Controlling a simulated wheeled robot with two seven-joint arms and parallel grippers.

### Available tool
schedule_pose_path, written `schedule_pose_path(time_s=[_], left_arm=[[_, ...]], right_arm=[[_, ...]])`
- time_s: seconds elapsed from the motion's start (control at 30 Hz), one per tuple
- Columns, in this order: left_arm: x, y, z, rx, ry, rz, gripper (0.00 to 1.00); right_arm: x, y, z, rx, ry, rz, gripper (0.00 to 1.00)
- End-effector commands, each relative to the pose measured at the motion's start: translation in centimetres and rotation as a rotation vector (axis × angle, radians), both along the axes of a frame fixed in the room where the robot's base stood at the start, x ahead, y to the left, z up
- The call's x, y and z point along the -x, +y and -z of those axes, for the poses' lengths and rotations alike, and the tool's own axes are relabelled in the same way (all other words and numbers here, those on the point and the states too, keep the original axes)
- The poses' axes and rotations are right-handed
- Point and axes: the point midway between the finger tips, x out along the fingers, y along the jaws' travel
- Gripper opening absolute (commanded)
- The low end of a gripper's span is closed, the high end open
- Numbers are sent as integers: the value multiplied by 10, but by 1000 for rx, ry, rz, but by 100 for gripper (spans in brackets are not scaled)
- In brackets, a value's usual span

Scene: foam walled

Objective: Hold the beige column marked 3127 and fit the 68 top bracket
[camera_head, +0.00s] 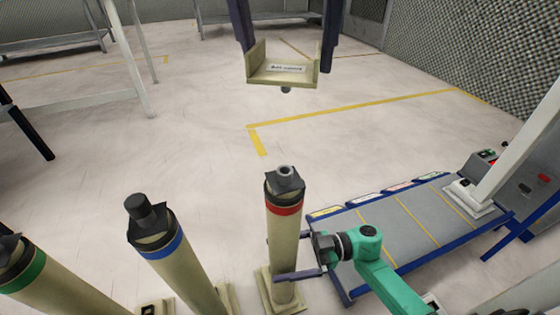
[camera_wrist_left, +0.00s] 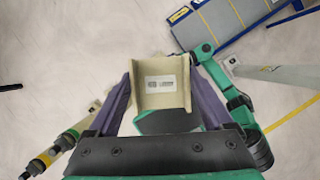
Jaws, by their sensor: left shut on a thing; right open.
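The top bracket (camera_head: 283,80) is a beige U-shaped piece with a white label too small to read. My left gripper (camera_head: 288,60) is shut on its sides and holds it in the air, beyond and above the columns. In the left wrist view the bracket (camera_wrist_left: 160,85) sits between both fingers. A beige column (camera_head: 284,235) with a red band stands upright, with a dark plate and grey stub on top. No 3127 mark is readable.
Beige columns with a blue band (camera_head: 178,262) and a green band (camera_head: 45,285) stand left of the red-banded one. A grey, blue-edged platform (camera_head: 400,225) lies at right, near a white post (camera_head: 520,140).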

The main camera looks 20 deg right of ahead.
Motion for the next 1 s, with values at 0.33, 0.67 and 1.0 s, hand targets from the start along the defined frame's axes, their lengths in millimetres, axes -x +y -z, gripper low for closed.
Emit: schedule_pose_path(time_s=[0.33, 0.67, 1.0], left_arm=[[0, 0, 0, 0, -1, 0, 20], [-4, 0, 25, 7, -7, 111, 20], [-1, -1, 53, 11, -9, 235, 20]], right_arm=[[0, 0, 0, 0, -1, 0, 24], [0, -1, 0, 0, -1, -1, 0], [0, -1, 0, 0, -1, 0, 0]])
